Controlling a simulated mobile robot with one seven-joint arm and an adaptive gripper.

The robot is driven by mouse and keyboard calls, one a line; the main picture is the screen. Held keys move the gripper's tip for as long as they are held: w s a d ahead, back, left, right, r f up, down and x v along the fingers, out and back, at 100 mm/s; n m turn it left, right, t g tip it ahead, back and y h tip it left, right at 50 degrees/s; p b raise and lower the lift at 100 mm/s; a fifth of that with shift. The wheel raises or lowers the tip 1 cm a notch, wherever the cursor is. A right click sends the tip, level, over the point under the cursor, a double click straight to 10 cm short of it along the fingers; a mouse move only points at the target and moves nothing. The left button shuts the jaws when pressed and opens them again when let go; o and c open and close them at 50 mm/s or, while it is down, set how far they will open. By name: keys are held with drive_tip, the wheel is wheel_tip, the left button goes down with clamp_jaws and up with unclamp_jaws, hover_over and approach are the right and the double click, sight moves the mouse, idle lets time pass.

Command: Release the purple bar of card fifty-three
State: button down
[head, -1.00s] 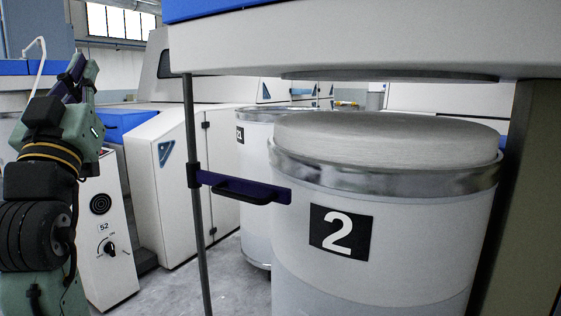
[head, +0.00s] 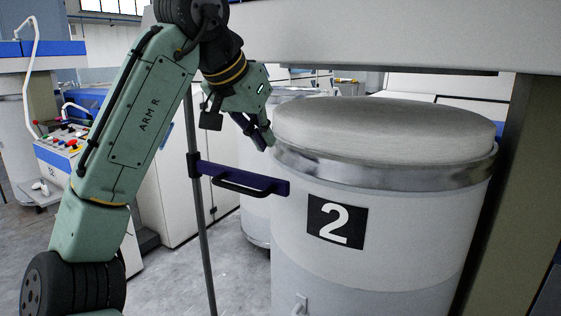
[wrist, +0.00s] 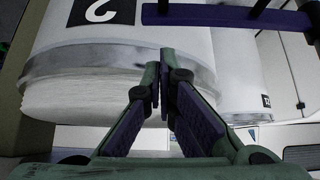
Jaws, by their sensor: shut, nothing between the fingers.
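The purple bar (head: 240,175), with a black handle (head: 245,188) under it, runs from a dark upright rod (head: 202,240) to the front of the white can marked 2 (head: 385,240). My gripper (head: 268,142) is shut and empty, above the bar's right end and close to the can's metal rim. In the wrist view, which is upside down, the closed fingertips (wrist: 161,72) point toward the can's rim, and the bar (wrist: 205,15) crosses the top, apart from them. No card number fifty-three is visible.
The can's grey, rounded contents (head: 385,122) rise above its rim, under a white machine overhang (head: 400,35). A second can stands behind, partly hidden. A control panel with coloured buttons (head: 62,140) stands at the left. The floor left of the rod is clear.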

drive_tip(key=p+x, duration=0.1)
drive_tip(key=x, duration=0.9)
drive_tip(key=shift+s+a, duration=0.1)
drive_tip(key=shift+s, duration=0.05)
